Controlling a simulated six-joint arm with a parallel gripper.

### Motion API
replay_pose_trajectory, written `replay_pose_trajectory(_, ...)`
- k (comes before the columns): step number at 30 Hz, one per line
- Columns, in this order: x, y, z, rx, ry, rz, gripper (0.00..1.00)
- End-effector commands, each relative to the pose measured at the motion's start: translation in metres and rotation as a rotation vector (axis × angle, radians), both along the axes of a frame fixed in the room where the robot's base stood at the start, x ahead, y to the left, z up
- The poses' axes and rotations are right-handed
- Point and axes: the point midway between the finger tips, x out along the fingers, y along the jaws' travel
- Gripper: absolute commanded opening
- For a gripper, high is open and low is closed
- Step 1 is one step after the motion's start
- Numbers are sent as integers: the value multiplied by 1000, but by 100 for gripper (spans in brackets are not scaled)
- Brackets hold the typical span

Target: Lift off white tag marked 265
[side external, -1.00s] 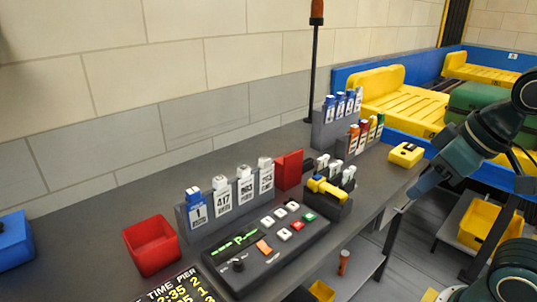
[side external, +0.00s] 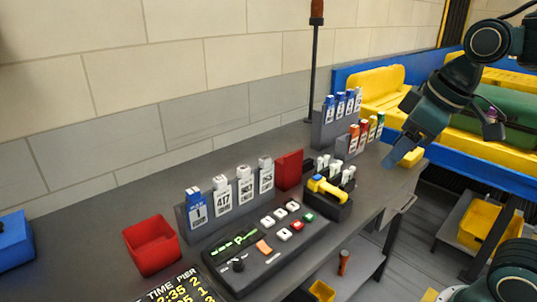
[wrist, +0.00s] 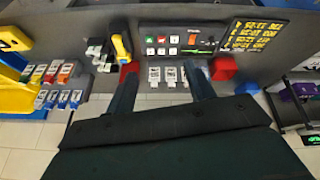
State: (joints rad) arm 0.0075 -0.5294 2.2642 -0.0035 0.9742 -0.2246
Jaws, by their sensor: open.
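A row of tags stands upright in a grey rack (side external: 184,222) on the counter in the side view. It has one blue tag marked 1 (side external: 197,208) at the left, then a white tag marked 417 (side external: 222,197) and two more white tags. The rightmost white tag (side external: 266,176) seems to read 265, but the print is blurred. The white tags also show in the wrist view (wrist: 154,75), between and beyond my fingers. My gripper (side external: 398,158) is open and empty, well to the right of the rack and above the counter's edge.
A red block (side external: 289,169) stands right of the rack. A button panel (side external: 265,245) and a yellow-handled tool (side external: 326,188) lie in front. A red bin (side external: 151,246) is at left. Another rack (side external: 325,132) of blue tags stands behind, with coloured tags nearby.

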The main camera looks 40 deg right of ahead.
Motion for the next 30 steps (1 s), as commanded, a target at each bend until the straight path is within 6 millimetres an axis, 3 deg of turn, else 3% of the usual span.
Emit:
replay_pose_trajectory(7,58,-2,24,-74,53,171,54)
replay_pose_trajectory(15,121,-5,36,-145,108,362,54)
replay_pose_trajectory(22,176,-8,34,-197,151,527,54)
replay_pose_trajectory(30,237,-13,19,-247,202,726,54)
